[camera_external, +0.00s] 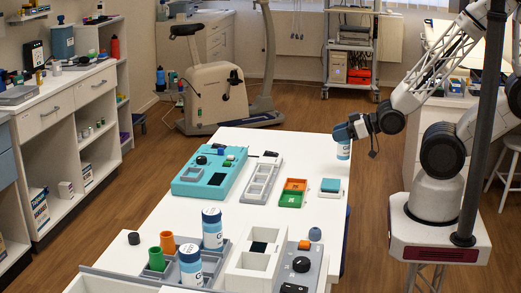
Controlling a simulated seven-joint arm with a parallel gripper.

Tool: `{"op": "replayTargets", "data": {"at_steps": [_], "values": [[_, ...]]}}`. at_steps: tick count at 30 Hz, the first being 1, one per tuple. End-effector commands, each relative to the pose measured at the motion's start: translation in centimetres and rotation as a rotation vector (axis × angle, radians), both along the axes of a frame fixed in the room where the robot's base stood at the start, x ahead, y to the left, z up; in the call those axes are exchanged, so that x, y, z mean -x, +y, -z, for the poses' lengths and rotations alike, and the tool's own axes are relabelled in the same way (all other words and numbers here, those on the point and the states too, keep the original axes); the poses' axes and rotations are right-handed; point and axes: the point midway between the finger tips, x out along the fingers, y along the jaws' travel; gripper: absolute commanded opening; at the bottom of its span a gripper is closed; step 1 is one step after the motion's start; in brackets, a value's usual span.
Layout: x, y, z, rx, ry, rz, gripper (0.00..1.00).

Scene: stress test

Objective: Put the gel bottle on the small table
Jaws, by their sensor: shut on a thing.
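My gripper (343,143) is at the end of the arm reaching in from the right, above the far right part of the white table (310,150). It is shut on a small white and blue bottle (343,152), which hangs roughly upright; its label is too small to read. Its fingers are hard to make out. Two white and blue bottles marked with a G stand at the front, one further back (212,230) and one nearer (191,268), in or at a grey tray (224,262). Which surface is the small table I cannot tell.
A teal box (190,185), a grey-white tray (262,180), orange and green bins (292,192) and a small blue-topped block (330,186) lie on the table. Orange (167,243) and green (156,259) cups stand at the front. An exercise bike (210,85) stands behind.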

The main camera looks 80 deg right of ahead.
Motion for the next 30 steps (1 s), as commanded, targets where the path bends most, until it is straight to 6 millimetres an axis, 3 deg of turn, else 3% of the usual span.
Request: {"op": "replayTargets", "data": {"at_steps": [17,30], "values": [[-0.1,0.0,0.0,0.000,0.000,0.000,0.17],[-1.3,-0.1,0.1,-0.001,0.001,-0.001,0.17]]}}
